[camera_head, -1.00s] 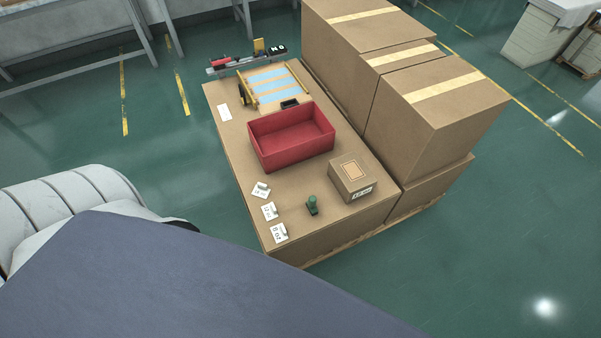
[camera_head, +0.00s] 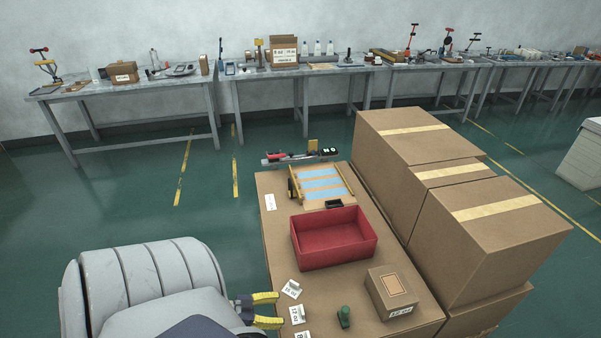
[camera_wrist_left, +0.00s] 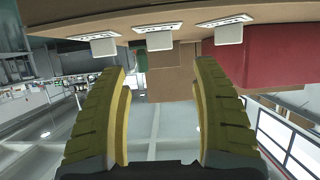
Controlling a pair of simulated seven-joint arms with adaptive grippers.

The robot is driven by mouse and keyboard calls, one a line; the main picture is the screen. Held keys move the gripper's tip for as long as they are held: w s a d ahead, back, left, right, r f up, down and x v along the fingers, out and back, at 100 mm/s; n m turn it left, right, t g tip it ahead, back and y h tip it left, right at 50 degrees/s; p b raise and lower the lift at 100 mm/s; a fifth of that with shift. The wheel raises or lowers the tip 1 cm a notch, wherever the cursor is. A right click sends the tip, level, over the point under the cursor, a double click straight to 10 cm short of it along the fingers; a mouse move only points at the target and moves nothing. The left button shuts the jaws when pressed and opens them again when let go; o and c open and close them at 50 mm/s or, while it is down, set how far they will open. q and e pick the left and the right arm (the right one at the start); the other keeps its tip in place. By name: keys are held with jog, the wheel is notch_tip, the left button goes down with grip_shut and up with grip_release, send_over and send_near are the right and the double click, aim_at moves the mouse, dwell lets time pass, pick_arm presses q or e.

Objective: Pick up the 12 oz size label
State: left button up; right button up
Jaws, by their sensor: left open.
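Three small white size labels stand in a row along the left edge of the cardboard-topped work surface (camera_head: 355,318). The middle one (camera_head: 298,314) seems to read 12 oz; the print is small. The far label (camera_head: 292,289) and the near label (camera_head: 302,334), cut by the frame edge, flank it. My left gripper (camera_head: 267,310) has yellow fingers, is open and empty, and is just left of the middle label. In the left wrist view, the middle label (camera_wrist_left: 159,42) shows above and between the spread fingers (camera_wrist_left: 162,72), apart from them. My right gripper is out of view.
A red bin (camera_head: 335,254), a small carton (camera_head: 397,293) and a green-handled stamp (camera_head: 344,317) stand right of the labels. A frame with blue strips (camera_head: 322,184) is farther back. Tall cartons (camera_head: 480,240) block the right side. Floor left of the surface is clear.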

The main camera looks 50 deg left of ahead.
aim_at(302, 310)
pick_arm(q)
jog(key=shift+x, duration=5)
jog(key=shift+o, duration=0.2)
jog(key=c, duration=1)
